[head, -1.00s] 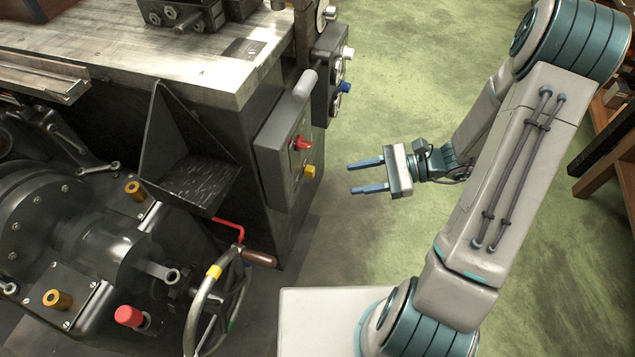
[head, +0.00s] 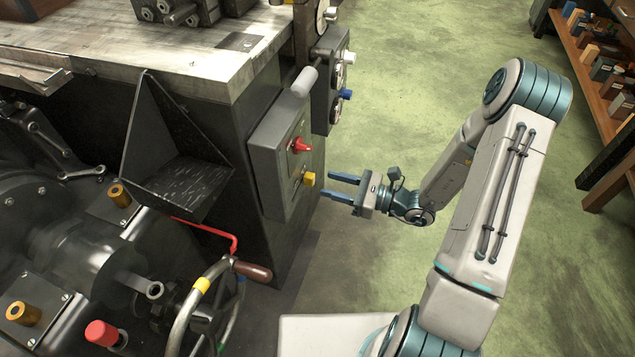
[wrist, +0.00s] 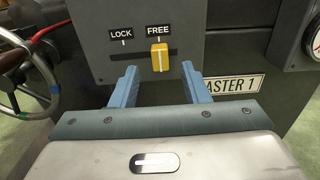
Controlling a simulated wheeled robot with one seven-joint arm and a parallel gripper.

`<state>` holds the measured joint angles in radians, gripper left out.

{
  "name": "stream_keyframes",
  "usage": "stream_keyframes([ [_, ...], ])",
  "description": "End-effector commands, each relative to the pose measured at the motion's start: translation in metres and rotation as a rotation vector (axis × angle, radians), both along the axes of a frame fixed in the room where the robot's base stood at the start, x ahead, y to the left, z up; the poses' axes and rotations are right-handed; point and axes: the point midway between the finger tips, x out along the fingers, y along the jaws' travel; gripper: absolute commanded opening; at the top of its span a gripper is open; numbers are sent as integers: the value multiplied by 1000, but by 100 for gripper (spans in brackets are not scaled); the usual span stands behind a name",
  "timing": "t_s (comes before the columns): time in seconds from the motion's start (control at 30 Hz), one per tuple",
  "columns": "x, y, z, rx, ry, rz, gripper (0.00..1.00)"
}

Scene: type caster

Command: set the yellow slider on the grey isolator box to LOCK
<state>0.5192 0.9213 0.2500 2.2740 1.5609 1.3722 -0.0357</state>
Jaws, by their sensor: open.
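The grey isolator box (head: 268,165) is fixed to the side of the dark machine, with a red knob above and the yellow slider (head: 309,179) below. In the wrist view the yellow slider (wrist: 159,57) stands at the right end of a dark horizontal slot (wrist: 132,56), under the FREE label (wrist: 158,29). The LOCK label (wrist: 121,34) is to its left. My gripper (head: 333,185) is open and empty, its blue fingers pointing at the slider. In the wrist view the fingers (wrist: 159,85) lie lower than the slider, one to each side, apparently short of it.
A control panel with a blue knob (head: 345,93) stands behind. A handwheel (head: 205,310) with a brown handle is at the front.

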Motion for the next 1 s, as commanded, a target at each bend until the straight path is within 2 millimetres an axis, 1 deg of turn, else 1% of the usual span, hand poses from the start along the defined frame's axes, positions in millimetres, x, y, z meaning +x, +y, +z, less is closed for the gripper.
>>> stream_keyframes([
  [0.03, 3, 10, -2, 1, -1, 4, 42],
  [0.1, 7, 22, -2, 1, -1, 4, 42],
  [0.3, 15, 41, -1, 0, -1, 1, 42],
  [0.43, 17, 46, 0, 0, 0, 0, 42],
  [0.67, 17, 46, 0, 0, 0, 0, 42],
  [0.77, 17, 46, 0, 0, 0, 0, 17],
  [0.8, 17, 46, 0, 0, 0, 0, 6],
  [0.83, 17, 46, 0, 0, 0, 0, 0],
  [1.0, 17, 46, 0, 0, 0, 0, 0],
])
